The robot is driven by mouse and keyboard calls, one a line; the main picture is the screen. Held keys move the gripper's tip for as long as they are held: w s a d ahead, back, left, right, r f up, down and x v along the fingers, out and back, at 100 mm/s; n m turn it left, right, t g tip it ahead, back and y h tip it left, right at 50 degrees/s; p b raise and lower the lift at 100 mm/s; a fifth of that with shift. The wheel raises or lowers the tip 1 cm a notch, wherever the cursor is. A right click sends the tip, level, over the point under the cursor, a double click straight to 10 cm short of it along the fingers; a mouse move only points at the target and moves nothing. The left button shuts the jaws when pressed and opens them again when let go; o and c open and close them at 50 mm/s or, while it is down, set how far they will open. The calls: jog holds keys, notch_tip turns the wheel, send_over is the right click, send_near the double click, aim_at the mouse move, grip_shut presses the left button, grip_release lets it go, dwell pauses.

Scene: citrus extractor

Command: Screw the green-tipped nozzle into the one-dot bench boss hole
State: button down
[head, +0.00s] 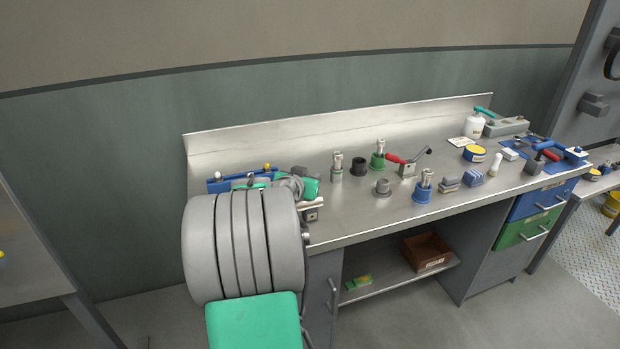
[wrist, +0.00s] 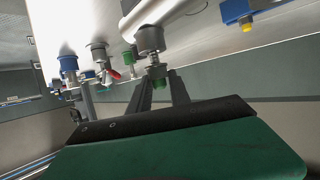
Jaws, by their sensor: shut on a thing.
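My gripper (wrist: 162,80) shows in the wrist view with its two dark fingers close around a small metal nozzle (wrist: 155,70). The nozzle has a green end (wrist: 159,93) between the fingers and a ribbed shank pointing away from my palm. A grey round collar (wrist: 150,40) is at the shank's far end; I cannot tell whether it is part of the nozzle or a separate piece. In the head view my arm hides the fingers and nozzle. No dot marks are readable, so I cannot tell which boss hole is the one-dot one.
The steel bench (head: 340,228) carries upright grey (head: 337,167), green (head: 378,156) and blue (head: 423,187) fittings. A dark ring (head: 358,166), a grey collar (head: 382,188) and a red-handled clamp (head: 400,160) stand among them. A blue fixture (head: 217,184) is beside my arm.

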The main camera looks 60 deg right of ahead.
jog(key=shift+f+b, duration=0.5)
jog(key=shift+b, duration=0.05)
jog(key=c, duration=1.1)
grip_release()
jog(key=b+v, duration=0.1)
jog(key=v, duration=0.6)
jog(key=shift+a+r, duration=0.2)
jog(key=shift+a, duration=0.15)
